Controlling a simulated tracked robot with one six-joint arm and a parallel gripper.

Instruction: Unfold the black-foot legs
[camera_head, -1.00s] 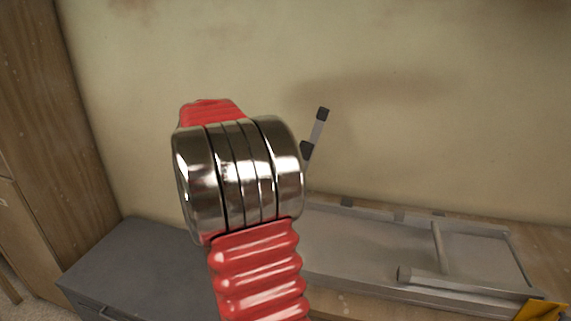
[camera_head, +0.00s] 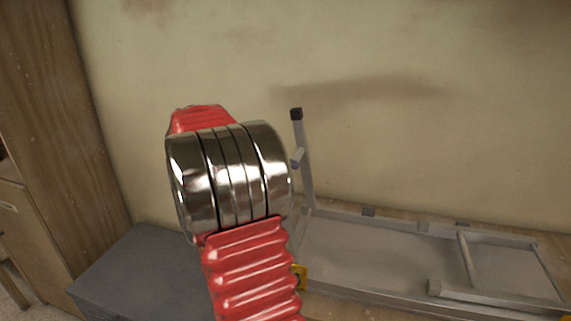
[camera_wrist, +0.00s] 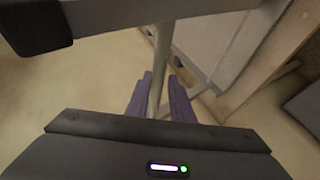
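The grey folding table (camera_head: 375,262) lies with its underside up on a wooden surface by the wall. The black-foot legs (camera_head: 306,180) stand nearly upright at its left end, one black foot (camera_head: 296,114) at the top. In the wrist view a black foot (camera_wrist: 35,22) is close at upper left, on a wide grey bar. My gripper (camera_wrist: 162,92) has its purple fingers on both sides of the legs' thin grey bar (camera_wrist: 158,62) and appears shut on it. In the head view my red arm hides most of my gripper; a purple fingertip shows beside the leg.
The other leg frame (camera_head: 466,258) lies folded down at the table's right end. A dark grey cabinet (camera_head: 125,275) stands at lower left, a wooden cupboard (camera_head: 50,110) at far left. The plaster wall (camera_head: 420,110) is close behind. A yellow piece (camera_head: 300,277) shows beside my arm.

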